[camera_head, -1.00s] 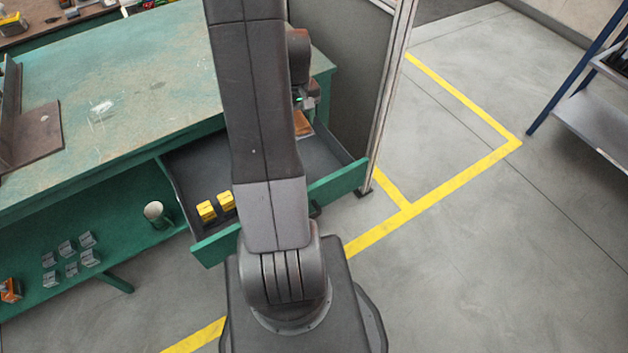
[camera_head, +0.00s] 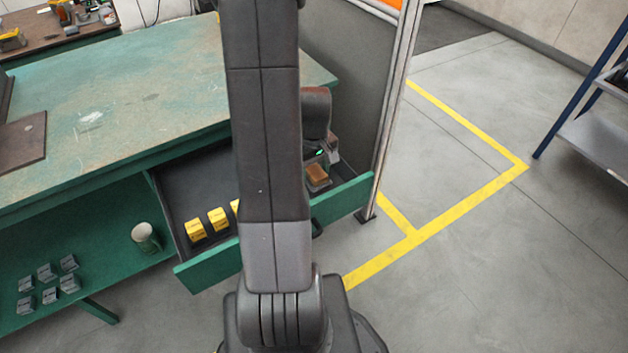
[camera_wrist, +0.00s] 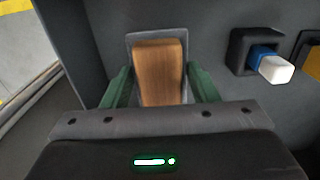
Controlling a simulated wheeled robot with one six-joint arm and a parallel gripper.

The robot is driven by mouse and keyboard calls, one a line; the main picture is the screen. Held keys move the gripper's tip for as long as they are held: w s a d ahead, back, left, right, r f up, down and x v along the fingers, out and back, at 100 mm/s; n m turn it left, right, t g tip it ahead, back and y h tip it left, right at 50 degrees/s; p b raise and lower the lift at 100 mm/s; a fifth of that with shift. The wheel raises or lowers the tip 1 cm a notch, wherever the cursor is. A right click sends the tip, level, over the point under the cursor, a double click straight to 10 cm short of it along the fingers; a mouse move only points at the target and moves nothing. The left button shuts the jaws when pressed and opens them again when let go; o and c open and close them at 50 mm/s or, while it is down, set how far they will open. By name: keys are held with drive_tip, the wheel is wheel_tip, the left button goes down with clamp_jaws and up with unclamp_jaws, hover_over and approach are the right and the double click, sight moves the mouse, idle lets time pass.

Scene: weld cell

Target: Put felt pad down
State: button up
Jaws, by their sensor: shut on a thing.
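The felt pad, a brown block with a grey edge around it, is between the two green fingers of my gripper (camera_wrist: 160,90). In the wrist view the pad (camera_wrist: 160,65) points away from the palm, with a finger on each side. In the head view the pad (camera_head: 317,177) shows near the front right corner of the open drawer (camera_head: 335,203). My gripper's dark body (camera_head: 322,153) is just behind it. I cannot tell whether the pad touches the drawer floor.
Yellow blocks (camera_head: 217,218) stand in the drawer's left part. In the wrist view a black holder (camera_wrist: 243,45) with a blue and white piece is to the right. A metal post (camera_head: 392,105) and dark panel (camera_head: 350,75) stand close to the drawer's right side.

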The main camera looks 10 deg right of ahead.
sight(314, 179)
drive_tip(key=shift+f+b, duration=0.3)
drive_tip(key=shift+f, duration=1.3)
drive_tip(key=shift+f+b, duration=0.3)
drive_tip(key=shift+f, duration=0.05)
drive_tip(key=o, duration=0.9)
drive_tip(key=shift+s+r, duration=0.1)
drive_tip(key=shift+o, duration=0.7)
drive_tip(key=shift+s, duration=0.1)
wheel_tip(314, 179, up, 12)
drive_tip(key=p, duration=0.3)
drive_tip(key=shift+r, duration=0.25)
drive_tip(key=shift+f, duration=0.1)
